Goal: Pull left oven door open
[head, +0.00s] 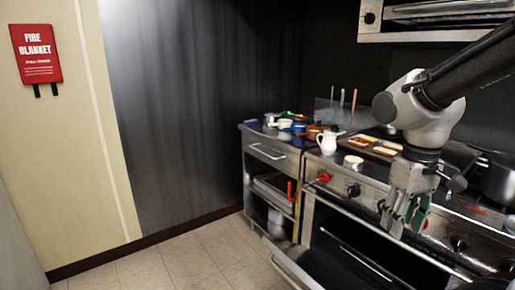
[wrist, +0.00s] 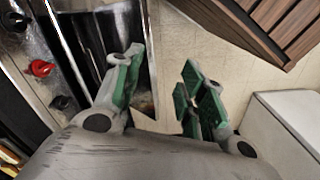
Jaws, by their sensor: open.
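The left oven door (head: 288,262) in the head view is swung down and out from the range front. The dark oven cavity (head: 330,232) shows above it, with a thin bar across. How far the door is open cannot be told, since its lower part leaves the picture. My gripper (head: 408,212) hangs fingers down in front of the control panel, right of and above the door.
A red knob (head: 324,177) and a black knob (head: 353,190) stick out of the range front. A white jug (head: 327,143) and pans stand on top. A steel cart (head: 268,153) stands at left. The tiled floor (head: 170,268) is clear. A slatted brown object (wrist: 262,25) shows in the wrist view.

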